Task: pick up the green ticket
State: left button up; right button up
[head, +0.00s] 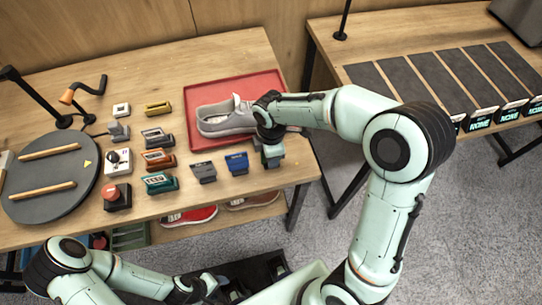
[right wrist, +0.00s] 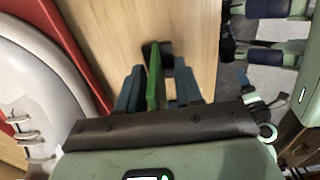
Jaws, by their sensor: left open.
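The green ticket (right wrist: 154,76) shows edge-on in the right wrist view, standing up from the table at a small dark holder (right wrist: 157,50). My right gripper (right wrist: 158,88) has one finger on each side of it. A gap shows between the ticket and the right-hand finger, so the jaws look open around it. In the head view my right gripper (head: 272,155) is low at the table's right front, beside the blue ticket (head: 237,163), and mostly hides the green ticket. My left gripper (head: 208,284) is open at the bottom, in front of the table and away from the tickets.
A grey sneaker (head: 222,119) lies on the red tray (head: 240,88) just behind my right gripper. A grey ticket (head: 203,172), several small devices and a round dark turntable (head: 50,207) stand to the left. Another table (head: 375,50) with dark strips is at right.

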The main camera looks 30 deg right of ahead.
jog(key=shift+f, duration=0.1)
grip_shut()
